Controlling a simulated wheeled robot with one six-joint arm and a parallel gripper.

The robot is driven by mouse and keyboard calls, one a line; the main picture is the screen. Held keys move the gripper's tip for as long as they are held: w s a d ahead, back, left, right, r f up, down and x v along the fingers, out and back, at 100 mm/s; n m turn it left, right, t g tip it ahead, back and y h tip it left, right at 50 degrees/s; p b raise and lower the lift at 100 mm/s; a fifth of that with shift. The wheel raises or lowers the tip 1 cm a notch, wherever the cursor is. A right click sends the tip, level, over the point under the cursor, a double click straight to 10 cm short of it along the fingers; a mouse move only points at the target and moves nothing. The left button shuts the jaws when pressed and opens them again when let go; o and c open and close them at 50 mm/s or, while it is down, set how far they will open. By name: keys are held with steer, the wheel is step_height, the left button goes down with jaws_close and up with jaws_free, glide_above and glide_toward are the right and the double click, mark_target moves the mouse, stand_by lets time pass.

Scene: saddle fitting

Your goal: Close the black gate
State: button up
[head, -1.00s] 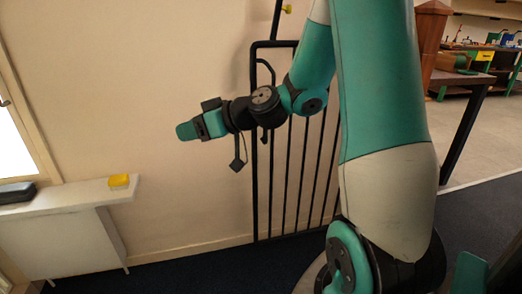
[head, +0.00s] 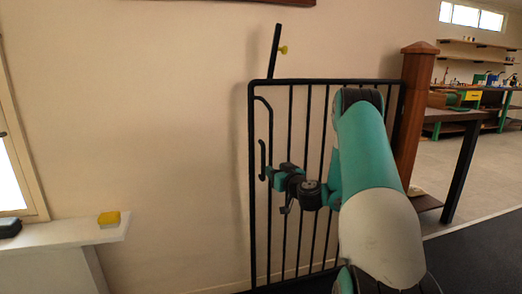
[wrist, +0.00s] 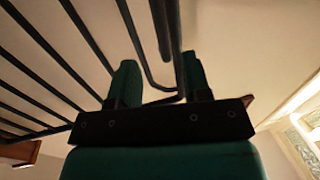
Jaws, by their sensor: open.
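The black gate (head: 252,225) has vertical bars and stands along the pale wall, its right side by a wooden post (head: 411,120). A bent black handle bar (head: 270,120) runs down inside its left edge. My gripper (head: 269,173) is at the gate's left part, at about the handle's lower end. In the wrist view, the gate's bars (wrist: 68,20) fill the upper left. My gripper (wrist: 160,72) is open there, and black bars, including the curved handle (wrist: 150,78), run into the gap between its green fingers. I cannot tell whether the fingers touch them.
A black stick with a yellow knob (head: 283,50) shows above the gate. A white ledge (head: 70,232) with a yellow block (head: 109,218) is at the left. Dark floor lies at lower right.

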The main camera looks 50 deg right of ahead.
mark_target(264, 162)
steer(key=p+x, duration=0.2)
steer(key=x, duration=0.9)
steer(key=shift+w+d+f+p, duration=0.1)
steer(key=shift+w+p, duration=0.2)
steer(key=shift+p, duration=0.05)
jaws_close()
